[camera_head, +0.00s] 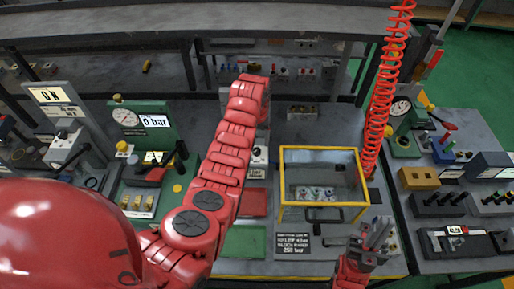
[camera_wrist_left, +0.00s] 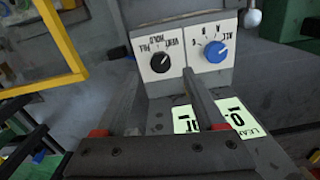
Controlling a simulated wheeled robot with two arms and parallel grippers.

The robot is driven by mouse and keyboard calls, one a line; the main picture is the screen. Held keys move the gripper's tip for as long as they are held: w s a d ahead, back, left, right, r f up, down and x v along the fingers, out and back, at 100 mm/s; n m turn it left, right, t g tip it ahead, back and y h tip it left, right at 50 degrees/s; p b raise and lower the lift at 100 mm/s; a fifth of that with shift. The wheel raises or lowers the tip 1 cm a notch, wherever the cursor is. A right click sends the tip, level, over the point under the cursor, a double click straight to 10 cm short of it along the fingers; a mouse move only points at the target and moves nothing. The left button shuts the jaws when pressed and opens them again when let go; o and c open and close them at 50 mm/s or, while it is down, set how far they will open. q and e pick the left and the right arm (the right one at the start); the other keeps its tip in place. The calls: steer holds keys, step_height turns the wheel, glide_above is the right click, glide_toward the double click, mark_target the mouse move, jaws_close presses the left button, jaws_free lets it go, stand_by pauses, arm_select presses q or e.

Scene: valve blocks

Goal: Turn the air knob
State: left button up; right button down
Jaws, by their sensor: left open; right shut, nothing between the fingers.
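A grey control box in the left wrist view carries two knobs on a white panel (camera_wrist_left: 199,83). The black knob (camera_wrist_left: 160,63) is marked VENT, HOLD and FILL. The blue knob (camera_wrist_left: 215,51) on its right is marked A, B, C and ALL. I cannot read which one is labelled air. My left gripper (camera_wrist_left: 158,80) is open, its fingertips to either side of and below the black knob; contact cannot be told. In the head view my left arm hides this gripper and most of the box. My right gripper (camera_head: 377,233) is shut and empty at lower right.
A yellow-framed clear box (camera_head: 322,209) stands right of my left arm; its frame also shows at left in the left wrist view (camera_wrist_left: 62,37). A green gauge unit (camera_head: 146,121) stands at left.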

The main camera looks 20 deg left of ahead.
mark_target(257, 150)
arm_select(q)
steer(key=shift+f+p, duration=0.6)
steer(key=shift+f, duration=1.85)
jaws_close()
